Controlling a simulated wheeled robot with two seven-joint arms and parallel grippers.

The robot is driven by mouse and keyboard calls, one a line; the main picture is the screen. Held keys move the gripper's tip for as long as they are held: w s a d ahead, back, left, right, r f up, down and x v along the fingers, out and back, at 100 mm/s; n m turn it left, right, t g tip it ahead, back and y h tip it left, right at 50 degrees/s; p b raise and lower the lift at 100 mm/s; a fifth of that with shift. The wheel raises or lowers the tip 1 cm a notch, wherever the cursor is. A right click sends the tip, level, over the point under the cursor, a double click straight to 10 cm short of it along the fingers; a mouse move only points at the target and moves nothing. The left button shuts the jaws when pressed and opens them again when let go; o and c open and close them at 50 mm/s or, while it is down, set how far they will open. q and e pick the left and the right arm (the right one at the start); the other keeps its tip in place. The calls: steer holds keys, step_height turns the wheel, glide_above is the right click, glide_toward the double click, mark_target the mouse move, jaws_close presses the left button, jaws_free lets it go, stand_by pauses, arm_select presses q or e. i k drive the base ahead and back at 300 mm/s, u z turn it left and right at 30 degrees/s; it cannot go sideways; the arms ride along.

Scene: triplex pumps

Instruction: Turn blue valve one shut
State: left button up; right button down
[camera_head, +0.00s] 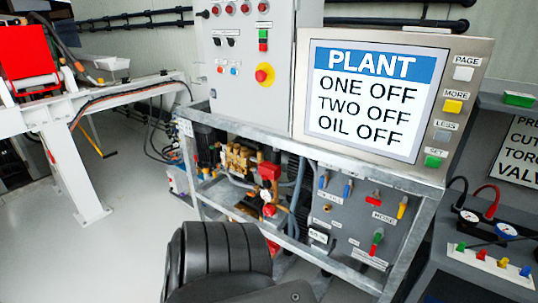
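Two blue valve handles sit side by side on the grey lower panel of the pump frame. The left blue handle (323,181) and the right blue handle (347,190) both look roughly upright. Their labels are too small to read, so I cannot tell which is valve one. The plant screen (367,100) above reads "ONE OFF, TWO OFF, OIL OFF". A dark ribbed part of my own body fills the bottom middle, below and left of the panel. Neither gripper's fingers show.
The panel also carries a red handle (373,197), a yellow handle (402,207) and a green-and-red handle (376,241). The metal frame rail (280,238) runs in front of pumps and hoses. A bench with gauges (470,216) stands right. Open floor (120,240) lies left.

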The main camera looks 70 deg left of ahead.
mark_target(322, 178)
steer(key=u, duration=0.55)
steer(key=k, duration=0.65)
steer(key=u, duration=1.1)
steer(key=i, duration=1)
steer(key=u, duration=0.55)
steer(key=i, duration=0.45)
steer(key=z, duration=1.2)
